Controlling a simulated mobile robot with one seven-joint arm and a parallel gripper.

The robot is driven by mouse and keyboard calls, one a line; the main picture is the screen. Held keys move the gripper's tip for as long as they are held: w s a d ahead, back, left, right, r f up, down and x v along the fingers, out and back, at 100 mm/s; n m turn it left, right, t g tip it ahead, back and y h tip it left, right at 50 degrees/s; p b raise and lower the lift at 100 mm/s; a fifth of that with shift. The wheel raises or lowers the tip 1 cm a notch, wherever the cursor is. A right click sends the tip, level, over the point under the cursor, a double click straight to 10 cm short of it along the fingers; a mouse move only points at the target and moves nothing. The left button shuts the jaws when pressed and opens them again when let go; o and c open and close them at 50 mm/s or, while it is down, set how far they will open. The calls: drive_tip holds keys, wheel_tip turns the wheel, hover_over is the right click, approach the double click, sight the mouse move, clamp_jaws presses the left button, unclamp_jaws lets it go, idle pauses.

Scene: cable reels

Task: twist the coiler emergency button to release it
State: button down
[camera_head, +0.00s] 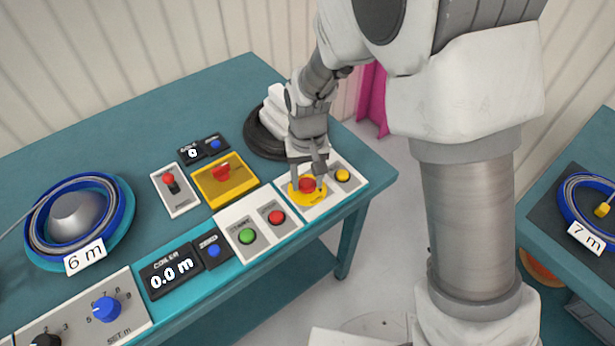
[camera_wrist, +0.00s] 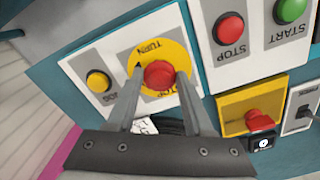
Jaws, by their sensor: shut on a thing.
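The red emergency button (camera_head: 306,185) sits on a yellow disc (camera_head: 296,197) on a white panel at the right front corner of the teal table. In the wrist view the red button (camera_wrist: 159,75) lies between the two fingers, with the yellow disc (camera_wrist: 176,52) marked TURN around it. My gripper (camera_head: 308,187) reaches down from above, and its fingers close on the sides of the button. It also shows in the wrist view (camera_wrist: 158,82), with a finger on each side of the button. The button's lower part is hidden.
A yellow jog button (camera_head: 342,175) is right beside. Red stop (camera_head: 277,217) and green start (camera_head: 247,236) buttons are left. A red switch on a yellow plate (camera_head: 226,181) and a black round base (camera_head: 262,138) stand behind. A cable coil (camera_head: 126,203) lies far left.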

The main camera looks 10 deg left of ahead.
idle(0.3)
drive_tip(key=shift+c, duration=1.4)
unclamp_jaws()
drive_tip(key=shift+r, duration=0.1)
wheel_tip(320, 180, up, 17)
drive_tip(key=p, duration=0.2)
drive_tip(key=shift+p, duration=0.3)
